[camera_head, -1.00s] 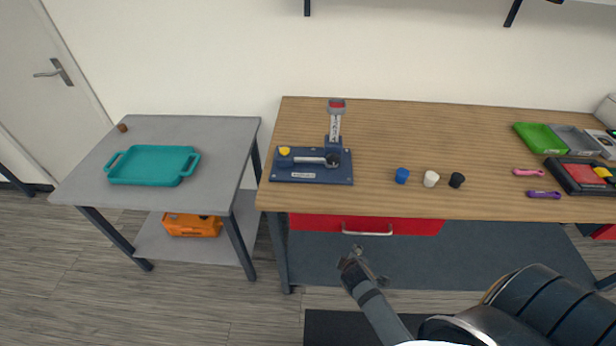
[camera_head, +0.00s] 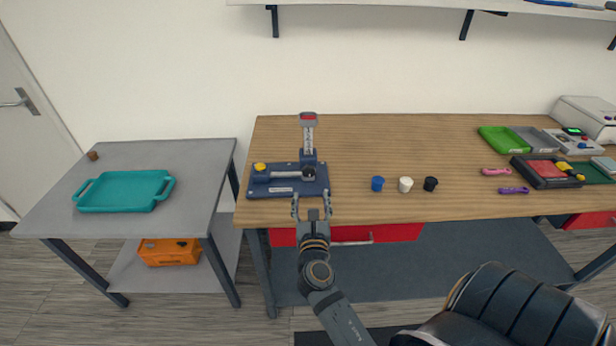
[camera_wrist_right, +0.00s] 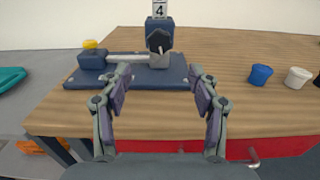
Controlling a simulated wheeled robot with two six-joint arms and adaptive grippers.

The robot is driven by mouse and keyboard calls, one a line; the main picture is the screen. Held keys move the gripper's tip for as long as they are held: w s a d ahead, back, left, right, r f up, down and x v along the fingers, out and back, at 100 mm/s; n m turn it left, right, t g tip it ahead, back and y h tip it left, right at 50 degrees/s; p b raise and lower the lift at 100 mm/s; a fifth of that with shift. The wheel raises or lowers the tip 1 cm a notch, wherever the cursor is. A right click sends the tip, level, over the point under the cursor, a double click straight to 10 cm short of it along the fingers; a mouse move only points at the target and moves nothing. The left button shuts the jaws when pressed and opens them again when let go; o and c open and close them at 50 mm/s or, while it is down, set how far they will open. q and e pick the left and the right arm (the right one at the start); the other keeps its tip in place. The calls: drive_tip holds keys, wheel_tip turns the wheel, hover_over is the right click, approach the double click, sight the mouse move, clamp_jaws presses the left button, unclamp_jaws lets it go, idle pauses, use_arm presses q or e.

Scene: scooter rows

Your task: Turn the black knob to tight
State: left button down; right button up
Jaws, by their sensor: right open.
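The black knob (camera_head: 309,173) sits at the right end of a grey bar on a blue fixture (camera_head: 262,191) at the table's front left. In the right wrist view the knob (camera_wrist_right: 158,40) is faceted and faces the camera. I cannot read any tight marking. A post with a scale and a red top (camera_head: 308,118) stands behind it. My right gripper (camera_head: 312,199) is open and empty at the table's front edge, just in front of the fixture. In the wrist view its fingers (camera_wrist_right: 159,76) are spread below the knob, apart from it. My left gripper is not in view.
Blue (camera_head: 377,184), white (camera_head: 405,185) and black (camera_head: 430,184) small cups stand right of the fixture. A yellow knob (camera_head: 260,167) is on the fixture's left. A teal tray (camera_head: 122,207) lies on the grey side table. The wood behind the cups is clear.

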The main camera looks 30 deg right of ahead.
sight(309, 173)
drive_tip(key=p+x, duration=0.2)
drive_tip(key=x, duration=0.8)
drive_tip(key=shift+w+r, duration=0.1)
drive_tip(key=shift+w, duration=0.1)
drive_tip(key=shift+c, duration=0.2)
drive_tip(key=c, duration=1.1)
drive_tip(key=shift+c, duration=0.2)
